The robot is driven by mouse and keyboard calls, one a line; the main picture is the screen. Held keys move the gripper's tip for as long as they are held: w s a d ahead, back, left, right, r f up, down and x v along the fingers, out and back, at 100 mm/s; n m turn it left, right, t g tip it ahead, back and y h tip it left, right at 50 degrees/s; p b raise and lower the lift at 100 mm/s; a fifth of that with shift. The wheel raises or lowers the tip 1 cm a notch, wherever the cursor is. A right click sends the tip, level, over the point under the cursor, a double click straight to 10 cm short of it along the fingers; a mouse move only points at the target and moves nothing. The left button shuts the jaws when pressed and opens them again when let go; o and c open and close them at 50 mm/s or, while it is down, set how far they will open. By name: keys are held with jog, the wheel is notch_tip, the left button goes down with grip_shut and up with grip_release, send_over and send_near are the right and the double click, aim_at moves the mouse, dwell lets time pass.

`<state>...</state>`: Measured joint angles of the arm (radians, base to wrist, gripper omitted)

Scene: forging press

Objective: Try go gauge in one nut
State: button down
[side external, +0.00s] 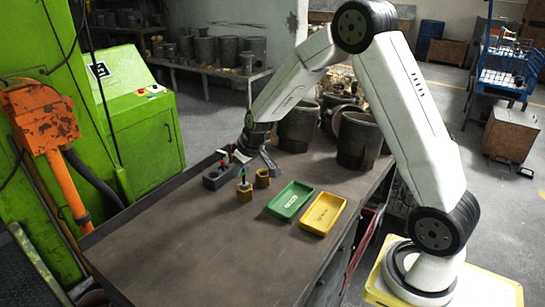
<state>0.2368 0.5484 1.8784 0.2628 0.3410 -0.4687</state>
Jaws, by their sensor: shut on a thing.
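Two brass-coloured nuts stand on the dark bench: a front nut (244,192) and a rear nut (262,178) just right of it. A small gauge with a green handle (243,173), which looks like the go gauge, stands upright over the front nut. My gripper (242,160) is directly above, pointing down, and appears shut on the green handle. Whether the gauge's tip is inside the nut's bore is too small to tell. A dark grey block (217,178) stands left of the nuts, with a red-topped piece (223,155) at it.
A green tray (291,200) and a yellow tray (322,213) lie right of the nuts. Large metal pots (357,140) stand behind them. A green machine (145,130) is beyond the bench's left edge. The front of the bench (200,245) is clear.

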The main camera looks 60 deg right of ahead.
jog(key=shift+r, duration=1)
jog(key=shift+r, duration=1.95)
